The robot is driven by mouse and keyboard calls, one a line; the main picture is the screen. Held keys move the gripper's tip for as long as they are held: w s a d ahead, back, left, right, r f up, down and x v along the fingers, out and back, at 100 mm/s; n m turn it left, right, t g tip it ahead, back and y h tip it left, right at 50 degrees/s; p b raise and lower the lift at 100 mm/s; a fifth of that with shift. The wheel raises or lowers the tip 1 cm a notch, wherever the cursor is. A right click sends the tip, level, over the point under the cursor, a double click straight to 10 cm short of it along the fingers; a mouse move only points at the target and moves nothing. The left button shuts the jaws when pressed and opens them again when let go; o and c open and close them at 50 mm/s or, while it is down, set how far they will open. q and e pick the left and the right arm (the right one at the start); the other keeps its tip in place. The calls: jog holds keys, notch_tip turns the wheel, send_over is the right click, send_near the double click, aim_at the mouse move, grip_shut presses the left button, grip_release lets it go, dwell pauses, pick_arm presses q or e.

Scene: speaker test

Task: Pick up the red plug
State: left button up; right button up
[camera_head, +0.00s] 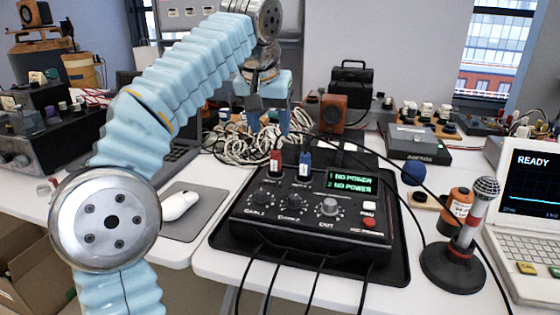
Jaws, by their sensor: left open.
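The red plug (275,163) stands upright at the back left of the black control box (310,218). A blue plug (304,164) stands just to its right. My left gripper (269,121) points down above and behind the red plug in the picture. It is open, with its fingers apart, and it does not touch the plug. White coiled cables show behind and below its fingers. My right gripper is not in view.
The box's display reads "NO POWER" on two lines. It sits on a black mat (222,240). A microphone (470,235) and a laptop (525,200) are to the right. A mouse (180,205) is to the left. Tangled cables (235,140) lie behind.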

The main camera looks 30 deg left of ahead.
aim_at(274, 151)
pick_arm(q)
jog(key=b+x, duration=0.2)
jog(key=x, duration=0.8)
jog(key=shift+w+a+f, duration=0.1)
jog(key=shift+w+f, duration=0.15)
jog(key=shift+f, duration=0.05)
jog(key=shift+c, duration=0.4)
grip_shut()
